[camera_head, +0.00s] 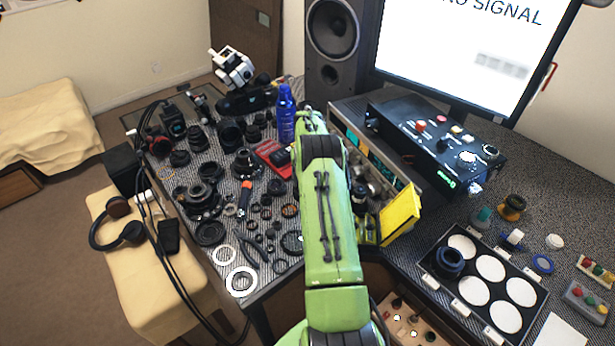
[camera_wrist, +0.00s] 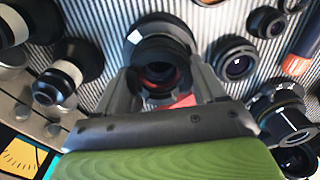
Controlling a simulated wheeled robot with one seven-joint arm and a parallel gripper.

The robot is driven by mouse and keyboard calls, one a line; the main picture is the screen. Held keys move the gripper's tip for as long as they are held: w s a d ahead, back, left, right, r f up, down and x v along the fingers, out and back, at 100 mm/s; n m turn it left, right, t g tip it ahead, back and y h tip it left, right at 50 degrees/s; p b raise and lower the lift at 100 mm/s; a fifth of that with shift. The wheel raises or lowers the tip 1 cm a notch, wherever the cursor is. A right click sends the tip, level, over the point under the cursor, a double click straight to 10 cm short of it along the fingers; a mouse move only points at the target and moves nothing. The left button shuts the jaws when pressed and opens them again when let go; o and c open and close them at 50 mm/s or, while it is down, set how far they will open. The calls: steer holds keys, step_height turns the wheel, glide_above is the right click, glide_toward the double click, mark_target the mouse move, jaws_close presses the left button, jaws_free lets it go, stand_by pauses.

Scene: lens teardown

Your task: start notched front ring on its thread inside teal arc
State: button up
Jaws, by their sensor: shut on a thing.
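In the wrist view, my gripper (camera_wrist: 164,84) is shut on a dark ring-shaped part (camera_wrist: 152,98), with a finger on each side. I take this part to be the notched front ring; its notches are hard to make out. Just beyond it is a larger black round lens part (camera_wrist: 160,28) with a small white mark on its left rim. The two overlap in the picture, and I cannot tell whether they touch. No teal arc can be made out clearly. In the head view, my green arm hides my gripper and the ring.
Several black lens parts crowd the striped mat, including one (camera_wrist: 235,62) right of my gripper. In the head view, a blue bottle (camera_head: 286,115) and red tray (camera_head: 266,149) stand left of my arm. A yellow panel (camera_head: 400,213) stands to its right.

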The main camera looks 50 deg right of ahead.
stand_by(0.3)
steer(key=o, duration=1.2)
step_height(320, 180, up, 16)
steer(key=p, duration=0.3)
steer(key=shift+f, duration=0.2)
steer(key=shift+r, duration=0.1)
